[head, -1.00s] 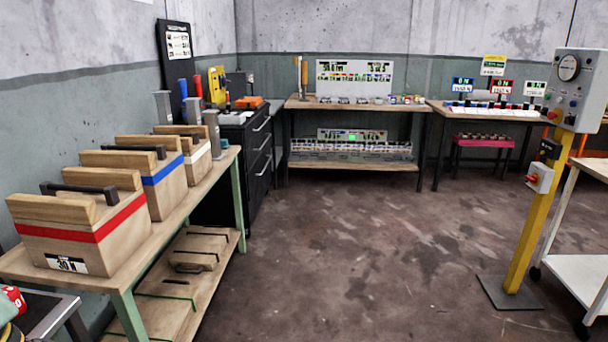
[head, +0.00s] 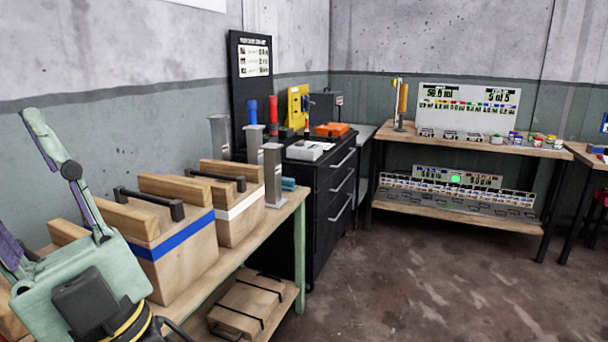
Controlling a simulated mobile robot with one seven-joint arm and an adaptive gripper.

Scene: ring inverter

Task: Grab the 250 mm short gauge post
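Three grey metal posts stand upright at the far end of the green-legged wooden bench (head: 258,243) in the head view. The front post (head: 273,176) shows nearly whole, near the bench's right corner. A middle post (head: 254,143) and a left post (head: 219,137) stand behind it, their lower parts hidden by the boxes. I cannot read any length marking, so I cannot tell which is the 250 mm one. My gripper (head: 18,175) is at the left edge, mint green, its fingers spread with nothing visible between them. It is well apart from the posts, and its left finger is partly cut off.
Wooden boxes with a blue band (head: 185,243) and a white band (head: 240,214) stand between my gripper and the posts. A black drawer cabinet (head: 328,195) stands behind the bench end. Floor to the right (head: 400,290) is clear.

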